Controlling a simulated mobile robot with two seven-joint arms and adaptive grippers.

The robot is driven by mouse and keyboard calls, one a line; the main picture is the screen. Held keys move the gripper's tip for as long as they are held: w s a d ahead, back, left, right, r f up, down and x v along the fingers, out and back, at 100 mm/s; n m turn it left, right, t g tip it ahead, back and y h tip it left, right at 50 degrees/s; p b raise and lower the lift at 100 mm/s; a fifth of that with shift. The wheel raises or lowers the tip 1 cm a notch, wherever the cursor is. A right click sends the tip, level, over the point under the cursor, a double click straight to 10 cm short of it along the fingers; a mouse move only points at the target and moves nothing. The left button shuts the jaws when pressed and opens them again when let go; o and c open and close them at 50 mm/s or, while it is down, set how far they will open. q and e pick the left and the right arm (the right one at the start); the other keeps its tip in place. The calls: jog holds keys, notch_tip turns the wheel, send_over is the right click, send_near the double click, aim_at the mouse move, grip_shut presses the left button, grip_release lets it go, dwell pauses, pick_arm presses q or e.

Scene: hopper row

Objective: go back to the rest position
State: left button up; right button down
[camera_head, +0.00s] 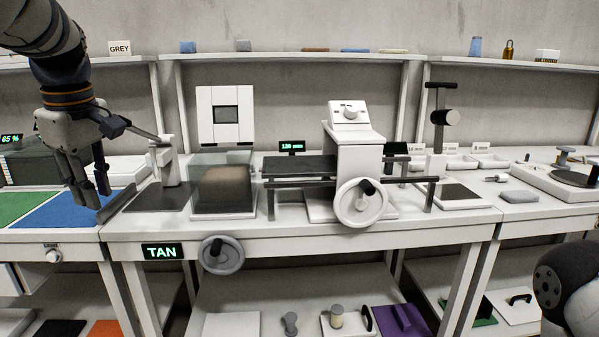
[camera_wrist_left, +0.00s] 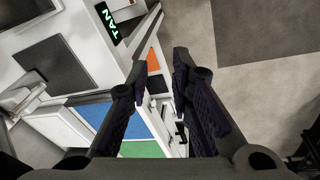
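My left gripper (camera_head: 97,195) hangs fingers down at the left, in front of the blue mat (camera_head: 62,212) and the bench corner. In the left wrist view its two fingers (camera_wrist_left: 160,70) are apart with nothing between them, so it is open and empty. The bench with the TAN label (camera_head: 162,252) stands just right of it. A dark round part of my right arm (camera_head: 568,280) shows at the lower right; no fingers of the right gripper show.
A lower handwheel (camera_head: 221,255) juts from the bench front. In the left wrist view, bare floor (camera_wrist_left: 270,80) lies to the right.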

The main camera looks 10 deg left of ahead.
pick_arm(q)
jog(key=s+f+m+g+y, duration=0.1)
jog(key=s+f+m, duration=0.1)
jog(key=f, duration=1)
jog(key=s+f+m+g, duration=0.1)
jog(key=s+f+m, duration=0.15)
jog(key=f, duration=0.85)
jog(key=s+d+f+m, duration=0.35)
jog(key=s+f, duration=0.45)
jog(key=f, duration=0.4)
jog(key=s+d+f+m+h, duration=0.1)
jog(key=s+d+f+m, duration=0.1)
jog(key=s+d, duration=0.2)
jog(key=s+d+f+m, duration=0.3)
jog(key=s+d, duration=0.1)
jog(key=s, duration=0.7)
jog(key=s+d+f+m+h, duration=0.1)
jog(key=s+d+f+m, duration=0.2)
jog(key=s+d, duration=0.2)
jog(key=s, duration=0.3)
jog(key=shift+g+h, duration=0.3)
